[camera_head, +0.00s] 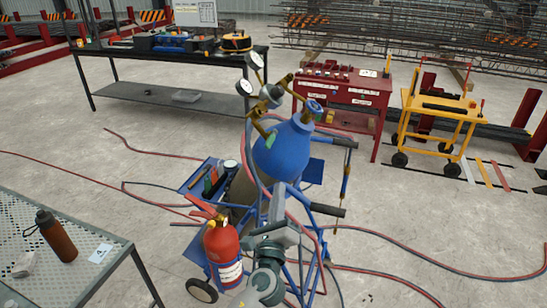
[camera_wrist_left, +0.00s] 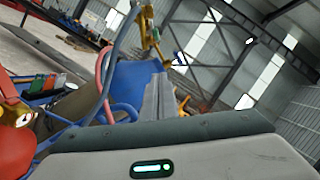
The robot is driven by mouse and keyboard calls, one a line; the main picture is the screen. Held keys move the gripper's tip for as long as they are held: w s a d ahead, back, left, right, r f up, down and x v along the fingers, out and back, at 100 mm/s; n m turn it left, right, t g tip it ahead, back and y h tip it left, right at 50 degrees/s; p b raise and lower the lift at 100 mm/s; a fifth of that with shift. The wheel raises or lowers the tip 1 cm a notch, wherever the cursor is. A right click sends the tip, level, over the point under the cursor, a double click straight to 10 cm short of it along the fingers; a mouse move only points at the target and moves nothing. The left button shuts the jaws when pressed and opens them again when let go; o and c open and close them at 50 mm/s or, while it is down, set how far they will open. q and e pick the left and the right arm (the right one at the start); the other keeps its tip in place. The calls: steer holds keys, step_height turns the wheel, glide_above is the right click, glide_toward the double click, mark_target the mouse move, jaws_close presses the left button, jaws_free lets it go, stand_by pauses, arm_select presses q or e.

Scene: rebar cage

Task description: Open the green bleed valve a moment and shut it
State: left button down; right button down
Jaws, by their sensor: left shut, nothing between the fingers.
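My left gripper (camera_head: 278,192) is low in front of the gas cart, its shut, empty fingers pointing up toward the blue cylinder (camera_head: 283,152). In the left wrist view the closed fingers (camera_wrist_left: 158,92) stand before the blue cylinder (camera_wrist_left: 132,86). A brass regulator (camera_head: 262,112) with two white gauges (camera_head: 244,87) sits above the cylinder, beyond the fingertips. Brass fittings (camera_wrist_left: 150,30) also show in the left wrist view. My right gripper is not in view.
A red fire extinguisher (camera_head: 222,250) and a tool tray (camera_head: 207,178) are on the cart's left side. Black cart handles (camera_head: 328,210) stick out right. Red and blue hoses (camera_head: 400,250) cross the floor. A perforated table (camera_head: 95,235) stands at left, a red cabinet (camera_head: 345,95) behind.

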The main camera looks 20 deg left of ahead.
mark_target(271, 138)
arm_select(q)
steer(key=shift+w+r, duration=0.1)
steer(key=shift+w, duration=0.05)
steer(key=w+a+r+p, duration=0.4)
steer(key=w+r+p, duration=0.1)
steer(key=w, duration=0.4)
steer(key=shift+a+r+p, duration=0.15)
steer(key=shift+a+p, duration=0.05)
steer(key=shift+p, duration=0.65)
steer(key=shift+r, duration=0.1)
